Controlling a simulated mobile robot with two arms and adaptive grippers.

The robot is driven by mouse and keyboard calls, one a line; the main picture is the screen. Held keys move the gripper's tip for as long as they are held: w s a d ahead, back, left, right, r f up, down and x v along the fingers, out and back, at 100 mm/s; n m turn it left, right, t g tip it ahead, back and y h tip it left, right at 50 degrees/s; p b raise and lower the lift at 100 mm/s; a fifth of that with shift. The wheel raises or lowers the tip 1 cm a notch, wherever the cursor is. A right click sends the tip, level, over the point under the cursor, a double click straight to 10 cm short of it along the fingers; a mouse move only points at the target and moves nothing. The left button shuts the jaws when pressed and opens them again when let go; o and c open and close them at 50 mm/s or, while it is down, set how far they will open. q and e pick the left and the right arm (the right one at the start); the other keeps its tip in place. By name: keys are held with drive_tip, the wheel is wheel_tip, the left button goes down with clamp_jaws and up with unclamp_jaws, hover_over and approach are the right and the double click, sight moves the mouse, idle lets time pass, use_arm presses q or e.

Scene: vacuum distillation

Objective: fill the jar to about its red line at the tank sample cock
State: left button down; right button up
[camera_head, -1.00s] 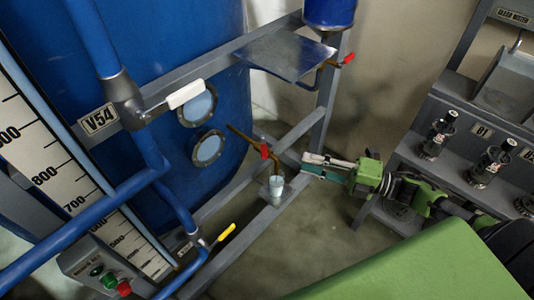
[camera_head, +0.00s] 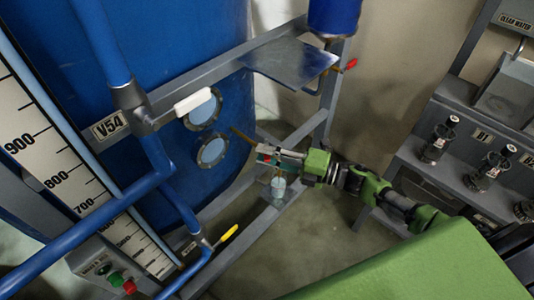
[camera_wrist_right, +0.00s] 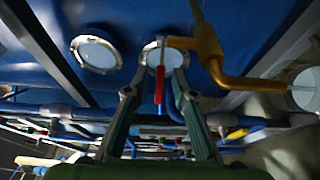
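The jar (camera_head: 278,187) is a small pale cup on a low bracket at the frame, under the tank sample cock. A pale round shape at the right edge of the right wrist view (camera_wrist_right: 305,90), by the end of the spout, looks like the jar. Its red line and level are too small to read. The sample cock is a brass pipe (camera_wrist_right: 207,45) with a red handle (camera_wrist_right: 160,84). My right gripper (camera_head: 260,154) is at the cock in the head view. In the wrist view its fingers (camera_wrist_right: 155,88) are apart, with the handle between them. My left gripper is out of view.
The blue tank (camera_head: 200,50) with two round windows stands behind the cock. Grey frame bars and a metal plate (camera_head: 290,58) lie around and above my right gripper. A shelf with dark bottles (camera_head: 437,140) stands at the right. Open floor lies below the frame.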

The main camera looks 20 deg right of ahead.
clamp_jaws()
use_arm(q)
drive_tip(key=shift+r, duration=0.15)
